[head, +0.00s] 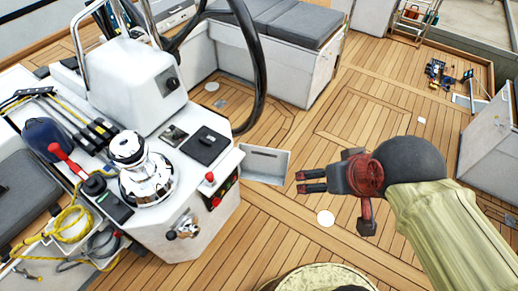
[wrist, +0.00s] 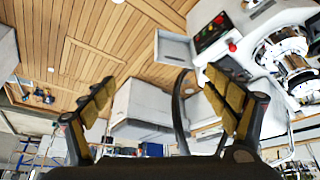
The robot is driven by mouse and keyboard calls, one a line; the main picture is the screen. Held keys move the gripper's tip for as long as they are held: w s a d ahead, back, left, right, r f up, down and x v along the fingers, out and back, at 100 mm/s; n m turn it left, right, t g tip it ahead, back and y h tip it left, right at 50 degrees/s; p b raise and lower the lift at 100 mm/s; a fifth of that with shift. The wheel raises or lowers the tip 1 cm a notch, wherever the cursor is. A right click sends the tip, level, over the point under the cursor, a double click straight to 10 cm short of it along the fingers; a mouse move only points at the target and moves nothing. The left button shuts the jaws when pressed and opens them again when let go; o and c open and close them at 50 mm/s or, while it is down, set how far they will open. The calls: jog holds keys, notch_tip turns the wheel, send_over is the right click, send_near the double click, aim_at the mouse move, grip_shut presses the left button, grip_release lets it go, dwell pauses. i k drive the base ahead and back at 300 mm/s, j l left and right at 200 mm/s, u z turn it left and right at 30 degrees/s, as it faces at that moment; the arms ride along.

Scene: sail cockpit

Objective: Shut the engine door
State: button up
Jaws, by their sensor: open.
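The engine door (head: 265,166) is a small pale grey panel that stands out from the right side of the white console (head: 190,222). It is open and also shows in the wrist view (wrist: 174,48). Beside it, the console's dark engine panel (head: 221,190) with red controls is exposed; it also shows in the wrist view (wrist: 211,31). My gripper (head: 301,182) is open and empty, just to the right of the door in the head view, with its fingers pointing left at the console. In the wrist view, the fingers (wrist: 162,82) are spread apart below the door. I see no contact.
A black steering wheel (head: 255,75) rises behind the door. A chrome winch (head: 143,170) and a red-knobbed lever (head: 67,155) are on the console. A cushioned bench (head: 278,50) is at the back. The teak floor (head: 355,115) around my gripper is mostly clear.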

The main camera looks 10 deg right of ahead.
aim_at(261, 164)
jog(key=i+l+u, duration=0.15)
jog(key=u, duration=1.7)
jog(key=l+u, duration=0.25)
jog(key=l, duration=0.15)
jog(key=l+u, duration=0.25)
jog(key=l, duration=0.2)
jog(key=l+u, duration=0.3)
jog(key=k+l+u, duration=0.1)
jog(key=l+u, duration=0.15)
jog(key=l, duration=0.25)
jog(key=k+l+u, duration=0.1)
jog(key=l+u, duration=0.15)
jog(key=l, duration=0.15)
jog(key=k+l+u, duration=0.35)
jog(key=l+u, duration=0.15)
jog(key=l, duration=0.2)
jog(key=k+l, duration=0.3)
jog(key=l, duration=0.15)
jog(key=k+l, duration=0.3)
jog(key=l, duration=0.15)
jog(key=k+l, duration=0.3)
jog(key=l, duration=0.2)
jog(key=k, duration=0.3)
jog(key=j+u, duration=0.35)
